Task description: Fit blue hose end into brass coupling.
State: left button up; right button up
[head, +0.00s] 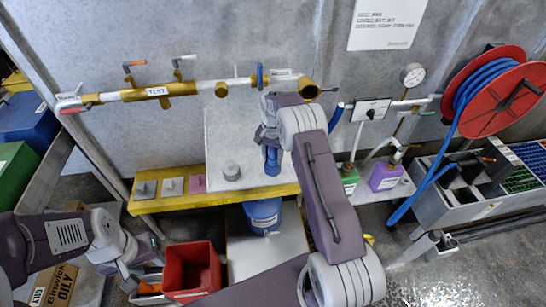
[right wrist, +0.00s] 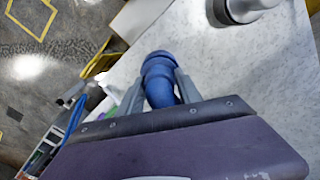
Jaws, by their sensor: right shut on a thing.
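My right gripper (head: 271,152) is shut on a blue hose end (head: 272,162), in front of the pale board under the pipe run. In the right wrist view the blue hose end (right wrist: 160,72) sits between the two grey fingers (right wrist: 155,95), its rounded tip pointing away from the palm. A brass coupling (head: 309,89) with a round open mouth is at the right end of the pipe, above and right of this gripper and apart from it. My arm hides part of the hose. My left gripper (head: 128,278) hangs low at the left; its fingers are too small to judge.
A red hose reel (head: 490,92) with blue hose is on the right wall. A grey knob (head: 231,171) stands on the pale board (head: 222,130), above a yellow ledge (head: 160,204). A red bin (head: 192,270) and a blue container (head: 263,215) are below.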

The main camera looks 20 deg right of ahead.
aim_at(273, 150)
jog(key=shift+w+r+p, duration=0.1)
jog(key=shift+r+p, duration=0.6)
jog(key=shift+r, duration=0.1)
grip_shut()
jog(key=shift+r+p, duration=1.3)
jog(key=shift+r, duration=0.4)
